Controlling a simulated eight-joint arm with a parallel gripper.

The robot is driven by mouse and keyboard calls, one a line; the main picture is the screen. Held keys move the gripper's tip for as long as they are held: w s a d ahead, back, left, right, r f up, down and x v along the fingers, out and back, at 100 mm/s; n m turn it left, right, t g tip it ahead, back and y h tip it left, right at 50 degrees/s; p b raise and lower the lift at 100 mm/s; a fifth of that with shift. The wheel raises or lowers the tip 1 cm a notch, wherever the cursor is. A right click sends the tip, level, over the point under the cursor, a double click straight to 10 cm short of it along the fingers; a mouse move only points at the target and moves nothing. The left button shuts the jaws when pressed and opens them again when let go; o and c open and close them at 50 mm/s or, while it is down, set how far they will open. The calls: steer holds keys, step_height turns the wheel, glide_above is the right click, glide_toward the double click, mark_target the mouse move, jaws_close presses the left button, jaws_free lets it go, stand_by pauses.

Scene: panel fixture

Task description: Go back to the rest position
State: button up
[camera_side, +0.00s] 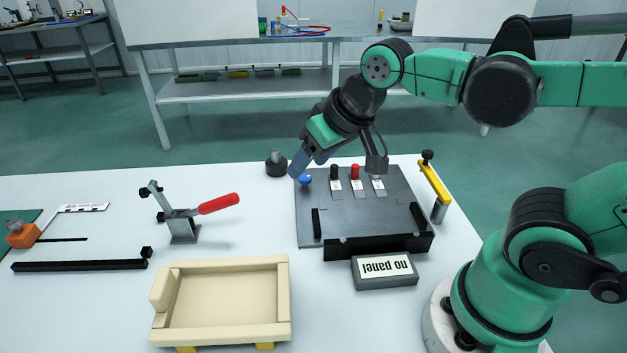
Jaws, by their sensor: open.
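My gripper (338,165) hangs above the back part of the grey panel fixture (322,223), its two fingers spread apart with nothing between them. One finger is near the blue knob (305,179) at the fixture's back left, and the other is over the labelled switches. The black switch (334,172) and the red switch (355,171) stand below and between the fingers. I cannot tell from this view whether a finger touches anything. The third switch is partly hidden by the right finger.
A cream tray (279,299) sits at the front, and a black knob (276,164) at the back.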

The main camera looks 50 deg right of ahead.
steer(key=shift+s+d+f+n+t, duration=0.45)
steer(key=shift+s+d+f, duration=0.25)
steer(key=shift+d+f, duration=0.2)
stand_by(0.6)
